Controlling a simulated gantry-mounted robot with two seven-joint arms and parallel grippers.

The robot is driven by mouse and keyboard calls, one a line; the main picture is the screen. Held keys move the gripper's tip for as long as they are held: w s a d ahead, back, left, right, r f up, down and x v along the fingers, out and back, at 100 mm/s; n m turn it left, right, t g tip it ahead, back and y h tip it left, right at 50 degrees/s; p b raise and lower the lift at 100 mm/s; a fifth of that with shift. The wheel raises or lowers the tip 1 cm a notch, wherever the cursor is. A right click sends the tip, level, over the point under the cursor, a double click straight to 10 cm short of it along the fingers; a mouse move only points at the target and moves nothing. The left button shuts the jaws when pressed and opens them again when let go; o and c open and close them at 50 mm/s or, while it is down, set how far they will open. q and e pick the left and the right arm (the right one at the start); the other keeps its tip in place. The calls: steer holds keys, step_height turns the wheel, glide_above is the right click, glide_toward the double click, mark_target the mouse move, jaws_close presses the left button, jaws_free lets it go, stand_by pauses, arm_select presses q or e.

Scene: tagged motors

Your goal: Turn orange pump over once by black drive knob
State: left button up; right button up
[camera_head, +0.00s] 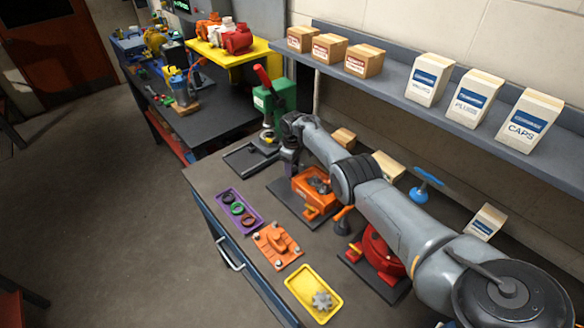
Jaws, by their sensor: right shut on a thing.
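The orange pump (312,203) sits on a dark base plate on the grey bench, near the middle of the view. It has dark round parts on its top. My right arm reaches in from the lower right, over the back of the bench. My right gripper (290,168) points down at the pump's far left side and is shut on the black drive knob. The fingers hide most of the knob, so its angle cannot be told. My left gripper is not in view.
In front lie a purple tray (224,194) with rings, an orange part (270,258) and a yellow tray (304,274) with a gear. A green press (284,94) stands behind. A shelf (394,82) holds boxes.

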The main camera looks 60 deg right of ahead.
steer(key=n+b, duration=0.1)
steer(key=n, duration=0.3)
steer(key=shift+n, duration=0.3)
steer(key=n+b, duration=0.2)
steer(key=n, duration=0.1)
steer(key=shift+n, duration=0.3)
steer(key=n+b, duration=0.1)
steer(key=n, duration=0.3)
steer(key=shift+n+b, duration=0.3)
steer(key=shift+b, duration=0.1)
steer(key=n+b, duration=0.1)
steer(key=n, duration=0.3)
steer(key=shift+n+b, duration=0.3)
steer(key=shift+b, duration=0.05)
steer(key=n+b, duration=0.1)
steer(key=n, duration=0.2)
steer(key=shift+n, duration=0.3)
steer(key=n+b, duration=0.1)
steer(key=n, duration=0.3)
steer(key=n+b, duration=0.1)
steer(key=n, duration=0.4)
steer(key=shift+r+n, duration=0.1)
steer(key=shift+n, duration=1.8)
